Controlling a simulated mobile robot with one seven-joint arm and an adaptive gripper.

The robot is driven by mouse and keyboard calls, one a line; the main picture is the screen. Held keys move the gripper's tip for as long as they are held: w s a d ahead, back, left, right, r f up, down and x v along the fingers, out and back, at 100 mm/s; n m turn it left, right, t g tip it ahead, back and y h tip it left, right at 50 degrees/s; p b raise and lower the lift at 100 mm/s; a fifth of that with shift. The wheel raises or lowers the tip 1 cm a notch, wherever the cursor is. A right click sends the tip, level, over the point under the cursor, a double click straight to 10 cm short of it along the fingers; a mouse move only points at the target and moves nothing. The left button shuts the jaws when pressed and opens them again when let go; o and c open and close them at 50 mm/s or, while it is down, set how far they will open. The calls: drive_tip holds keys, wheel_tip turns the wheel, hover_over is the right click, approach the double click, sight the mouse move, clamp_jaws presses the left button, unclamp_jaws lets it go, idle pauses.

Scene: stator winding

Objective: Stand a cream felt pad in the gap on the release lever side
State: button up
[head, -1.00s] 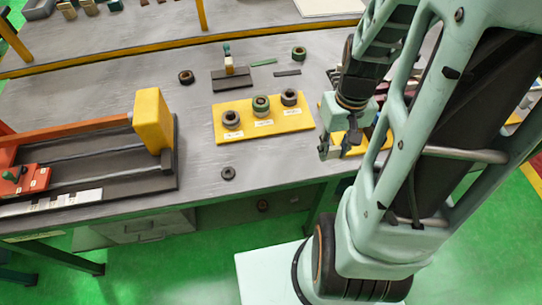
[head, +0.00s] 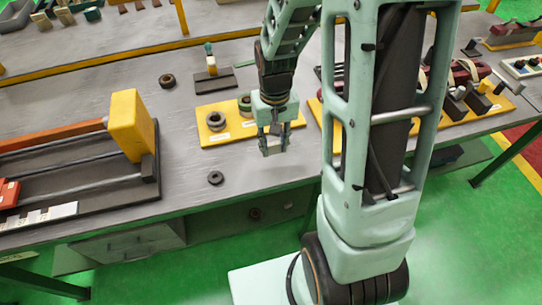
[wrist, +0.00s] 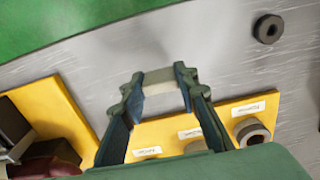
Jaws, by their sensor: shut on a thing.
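My gripper (head: 272,150) is shut on a small pale, cream-looking piece (wrist: 158,78), which spans the fingertips in the wrist view and looks like the felt pad. It is held above the grey table, at the front edge of the yellow label board. In the head view at right, a maroon part (head: 465,72) lies on a yellow base (head: 440,130) with dark blocks and a small knobbed lever (head: 500,86). I cannot tell whether that is the release lever. The gap beside it is not clear; my arm hides part of this base.
The yellow label board (head: 220,138) carries several rings, one grey ring (head: 216,121) at its left. A loose dark ring (head: 216,178) lies in front. A railed fixture with a yellow block (head: 130,125) stands left.

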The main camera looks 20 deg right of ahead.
sight(271, 153)
drive_tip(key=f+b, duration=0.1)
drive_tip(key=f, duration=0.1)
drive_tip(key=f+b, duration=0.1)
drive_tip(key=shift+w+a+f+b, duration=0.3)
drive_tip(key=shift+a+b, duration=0.05)
drive_tip(key=shift+f, duration=0.2)
drive_tip(key=shift+f, duration=0.1)
drive_tip(key=shift+f+b, duration=0.15)
drive_tip(key=shift+b, duration=0.2)
drive_tip(key=o, duration=0.7)
drive_tip(key=shift+o, duration=0.2)
wheel_tip(271, 153, up, 13)
drive_tip(key=shift+f+p, duration=0.2)
drive_tip(key=shift+p, duration=0.4)
